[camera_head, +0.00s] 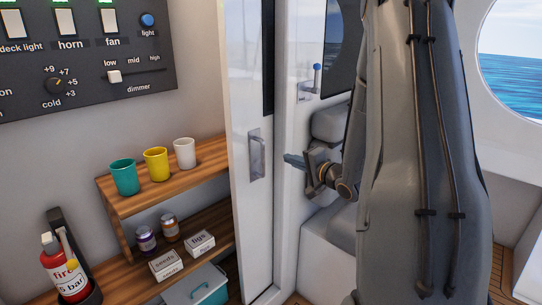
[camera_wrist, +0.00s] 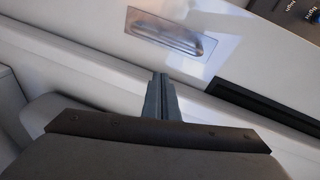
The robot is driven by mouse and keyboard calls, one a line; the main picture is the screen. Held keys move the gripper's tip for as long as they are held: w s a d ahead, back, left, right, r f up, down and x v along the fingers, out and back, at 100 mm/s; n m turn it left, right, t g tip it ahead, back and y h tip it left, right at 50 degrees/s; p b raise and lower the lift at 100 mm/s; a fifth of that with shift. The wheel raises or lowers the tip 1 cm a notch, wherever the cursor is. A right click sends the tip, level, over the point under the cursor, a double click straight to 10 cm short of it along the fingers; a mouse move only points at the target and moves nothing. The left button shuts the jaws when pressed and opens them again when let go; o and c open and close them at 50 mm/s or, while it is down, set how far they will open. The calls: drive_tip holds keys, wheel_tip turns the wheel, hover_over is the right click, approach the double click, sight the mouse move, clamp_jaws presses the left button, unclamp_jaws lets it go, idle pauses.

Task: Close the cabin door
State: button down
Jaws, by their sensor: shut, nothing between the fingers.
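The white cabin door (camera_head: 245,220) stands upright left of my arm in the head view, with a dark window in its upper part. Its recessed metal handle (camera_head: 257,155) faces my gripper. In the wrist view the handle (camera_wrist: 170,32) lies beyond the fingertips, on the pale door panel (camera_wrist: 90,25). My gripper (camera_head: 287,158) is shut and empty, a short way right of the handle in the head view. Its fingers show pressed together in the wrist view (camera_wrist: 161,80). I cannot tell whether the fingertips touch the door.
A lever with a blue knob (camera_head: 316,75) is on the white panel behind. Left of the door are wooden shelves (camera_head: 118,205) with cups, jars and boxes, a fire extinguisher (camera_head: 65,275) and a switch panel (camera_head: 130,60). A grey padded seat (camera_head: 330,122) is behind my gripper.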

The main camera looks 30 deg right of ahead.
drive_tip(key=s+d+r+m+t+y, duration=0.1)
drive_tip(key=t+y, duration=0.1)
drive_tip(key=p, duration=0.2)
approach(267, 142)
drive_tip(key=x, duration=0.4)
drive_tip(key=shift+w+a+r, duration=0.1)
drive_tip(key=shift+w+a, duration=0.05)
drive_tip(key=shift+w, duration=0.05)
drive_tip(key=shift+s+a+p, duration=0.45)
drive_tip(key=shift+s+a, duration=0.1)
drive_tip(key=shift+a, duration=0.2)
drive_tip(key=shift+s+a+p, duration=0.4)
drive_tip(key=shift+s+a, duration=0.2)
drive_tip(key=shift+a, duration=0.2)
